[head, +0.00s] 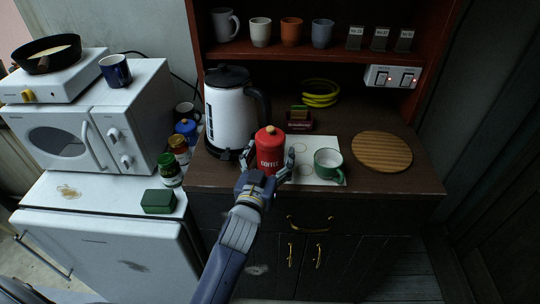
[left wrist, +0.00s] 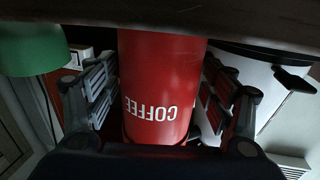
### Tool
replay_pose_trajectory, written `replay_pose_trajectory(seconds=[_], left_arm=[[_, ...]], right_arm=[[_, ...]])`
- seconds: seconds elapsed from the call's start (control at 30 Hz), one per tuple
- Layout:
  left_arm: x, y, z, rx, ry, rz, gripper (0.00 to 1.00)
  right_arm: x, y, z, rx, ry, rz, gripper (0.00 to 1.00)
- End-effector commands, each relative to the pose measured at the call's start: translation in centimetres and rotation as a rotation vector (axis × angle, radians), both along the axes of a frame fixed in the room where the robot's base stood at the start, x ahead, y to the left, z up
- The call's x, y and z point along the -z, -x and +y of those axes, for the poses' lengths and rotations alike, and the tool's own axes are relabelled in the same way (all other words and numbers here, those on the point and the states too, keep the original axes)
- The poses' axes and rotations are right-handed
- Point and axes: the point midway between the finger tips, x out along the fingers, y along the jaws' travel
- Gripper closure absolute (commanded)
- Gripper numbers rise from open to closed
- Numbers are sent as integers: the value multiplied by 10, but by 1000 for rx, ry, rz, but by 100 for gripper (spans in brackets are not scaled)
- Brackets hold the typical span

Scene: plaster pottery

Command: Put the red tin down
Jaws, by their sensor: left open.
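The red tin (head: 270,155), lettered COFFEE and with a wooden knob on its lid, stands upright on the dark wooden counter (head: 395,184) at the left edge of a white sheet. My left gripper (head: 272,168) is open, with one finger on each side of the tin. In the left wrist view, the picture is upside down; the tin (left wrist: 162,85) sits between the spread fingers of the left gripper (left wrist: 160,95), and its base meets the counter edge at the top. My right gripper is not in view.
A white kettle (head: 230,115) stands close behind and left of the tin. A green mug (head: 328,163) is to the right on the white sheet (head: 308,150). A round wooden board (head: 382,151) lies further right. A low shelf (head: 300,50) with cups hangs above.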

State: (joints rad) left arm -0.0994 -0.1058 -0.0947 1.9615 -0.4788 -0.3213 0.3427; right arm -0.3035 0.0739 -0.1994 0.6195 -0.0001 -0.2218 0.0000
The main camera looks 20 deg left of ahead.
Motion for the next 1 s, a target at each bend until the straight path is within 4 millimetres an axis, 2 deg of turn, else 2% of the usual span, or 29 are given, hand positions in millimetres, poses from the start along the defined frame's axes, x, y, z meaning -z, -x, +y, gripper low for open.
replay_pose_trajectory(seconds=[0.13,0.23,0.5,0.7,0.83,1.0], left_arm=[[-6,1,0,1,0,-2,24],[-2,14,-1,1,0,0,24],[0,70,-4,0,1,3,24],[-1,102,-6,0,1,2,24],[-3,114,-7,0,1,1,24],[-4,120,-7,0,0,-1,24]], right_arm=[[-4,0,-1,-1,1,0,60],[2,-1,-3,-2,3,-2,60],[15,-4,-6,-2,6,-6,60],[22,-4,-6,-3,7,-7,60],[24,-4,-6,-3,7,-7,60],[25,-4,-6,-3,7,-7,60]])
